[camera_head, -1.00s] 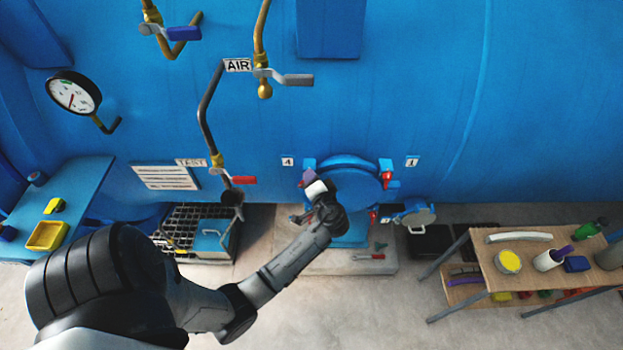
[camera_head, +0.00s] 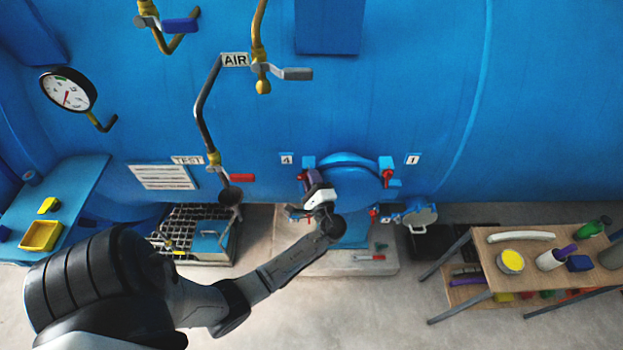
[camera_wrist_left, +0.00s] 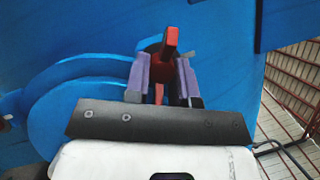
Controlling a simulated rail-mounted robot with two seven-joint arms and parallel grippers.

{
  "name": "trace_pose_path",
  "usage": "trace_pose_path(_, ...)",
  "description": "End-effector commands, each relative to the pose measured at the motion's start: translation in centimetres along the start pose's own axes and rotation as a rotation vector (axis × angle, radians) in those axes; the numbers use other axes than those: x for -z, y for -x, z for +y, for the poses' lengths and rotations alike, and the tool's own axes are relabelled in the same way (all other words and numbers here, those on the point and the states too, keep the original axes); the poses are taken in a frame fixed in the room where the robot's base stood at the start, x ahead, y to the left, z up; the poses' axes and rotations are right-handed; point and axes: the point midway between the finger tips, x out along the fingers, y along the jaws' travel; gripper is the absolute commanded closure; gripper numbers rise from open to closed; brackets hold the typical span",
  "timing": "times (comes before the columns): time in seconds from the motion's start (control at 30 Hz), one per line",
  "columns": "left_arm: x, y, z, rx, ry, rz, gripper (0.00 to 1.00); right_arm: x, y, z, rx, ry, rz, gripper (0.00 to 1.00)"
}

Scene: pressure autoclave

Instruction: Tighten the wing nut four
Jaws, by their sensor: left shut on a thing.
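The red wing nut four (camera_wrist_left: 171,38) shows in the left wrist view, upright at the edge of the round blue hatch (camera_wrist_left: 85,110). My left gripper (camera_wrist_left: 163,75) has its two purple-grey fingers on either side of the nut, shut on it. In the head view my left gripper (camera_head: 312,180) is at the left side of the hatch (camera_head: 352,190), below the label "4" (camera_head: 287,159). A bit of the red nut (camera_head: 302,176) shows beside it. Another red wing nut (camera_head: 387,177) sits at the right near label "1" (camera_head: 413,159). My right gripper is not in view.
A blue lever plate (camera_head: 420,215) stands out at the hatch's lower right. A wooden bench (camera_head: 485,262) with several items is at the right. A metal grate (camera_head: 180,222) lies at the left. A pipe with a red-handled valve (camera_head: 240,178) hangs left of the hatch.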

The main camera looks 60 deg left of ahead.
Motion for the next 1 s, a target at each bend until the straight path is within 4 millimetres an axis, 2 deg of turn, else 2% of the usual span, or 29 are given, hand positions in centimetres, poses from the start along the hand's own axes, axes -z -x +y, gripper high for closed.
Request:
trace_pose_path(0.47,-0.1,-0.1,0.4,0.175,-0.421,0.002,1.0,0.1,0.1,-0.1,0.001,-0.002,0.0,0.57)
trace_pose_path(1.0,-0.4,-0.2,0.6,0.351,-0.844,0.001,1.0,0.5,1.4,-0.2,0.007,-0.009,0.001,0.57)
